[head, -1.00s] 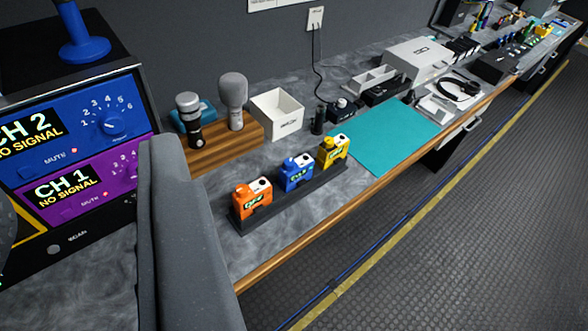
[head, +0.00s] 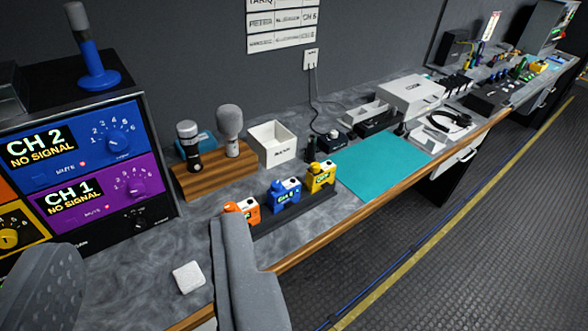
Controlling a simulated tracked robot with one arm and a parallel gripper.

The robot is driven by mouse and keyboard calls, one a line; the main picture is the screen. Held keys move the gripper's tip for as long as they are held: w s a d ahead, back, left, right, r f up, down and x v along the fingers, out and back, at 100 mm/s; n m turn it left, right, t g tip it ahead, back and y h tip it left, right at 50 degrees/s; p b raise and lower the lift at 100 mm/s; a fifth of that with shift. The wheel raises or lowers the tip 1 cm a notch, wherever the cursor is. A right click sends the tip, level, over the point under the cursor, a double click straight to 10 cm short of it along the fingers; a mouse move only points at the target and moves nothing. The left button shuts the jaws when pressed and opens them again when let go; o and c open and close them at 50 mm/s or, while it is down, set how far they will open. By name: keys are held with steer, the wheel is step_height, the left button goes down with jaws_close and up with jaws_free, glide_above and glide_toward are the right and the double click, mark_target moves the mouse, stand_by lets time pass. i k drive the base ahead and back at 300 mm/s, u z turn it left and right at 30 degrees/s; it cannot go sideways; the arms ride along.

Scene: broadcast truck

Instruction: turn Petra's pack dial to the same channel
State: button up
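Three small packs stand in a dark rack (head: 318,203): orange (head: 246,207), blue (head: 284,197) and yellow (head: 320,177). Each has a green-lit label and a pale top with a dark spot; the channel numbers are too small to read surely. The orange pack is partly hidden behind my gripper's right finger. A wall sheet (head: 281,22) has a row seeming to read PETRA and end in CH 5; its middle word is unclear. My gripper (head: 150,238) shows as two grey fingers wide apart, with nothing held between them, left of and nearer than the packs.
At left a panel has a blue CH 2 module (head: 77,146) and a purple CH 1 module (head: 98,191), both reading NO SIGNAL. A white block (head: 188,277) lies on the bench. Microphones stand on a wooden block (head: 222,172). A teal mat (head: 385,165) lies clear at right.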

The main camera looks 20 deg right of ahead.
mark_target(276, 185)
steer(key=i, duration=1.05)
steer(key=u, duration=0.55)
